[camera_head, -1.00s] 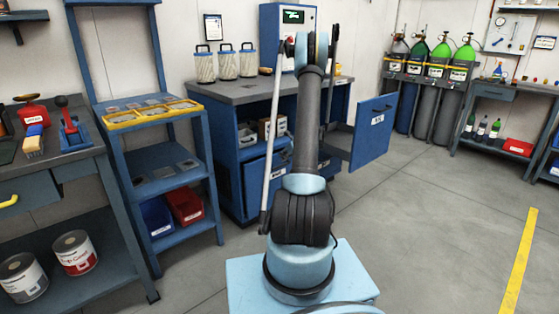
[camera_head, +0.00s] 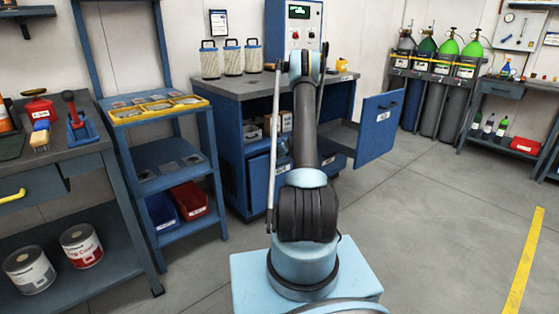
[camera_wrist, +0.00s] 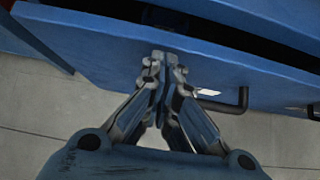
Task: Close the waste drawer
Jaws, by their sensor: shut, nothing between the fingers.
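A blue drawer with a white label and a dark handle (camera_head: 378,126) stands pulled out at the right side of the blue workbench in the head view. Its label is too small to read. In the wrist view, a blue drawer front (camera_wrist: 95,48) fills the upper part, with a black handle (camera_wrist: 243,98) and part of a white label. I cannot tell for sure that it is the same drawer. My gripper (camera_wrist: 166,58) is shut and empty, its tips over or against this blue front; contact is unclear. In the head view my arm hides the gripper.
The blue workbench (camera_head: 236,90) carries several filter canisters and a control cabinet. A blue shelf rack (camera_head: 165,180) stands to its left, a table (camera_head: 55,165) farther left. Gas cylinders (camera_head: 433,105) stand behind the drawer. The floor (camera_head: 440,220) at right is clear.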

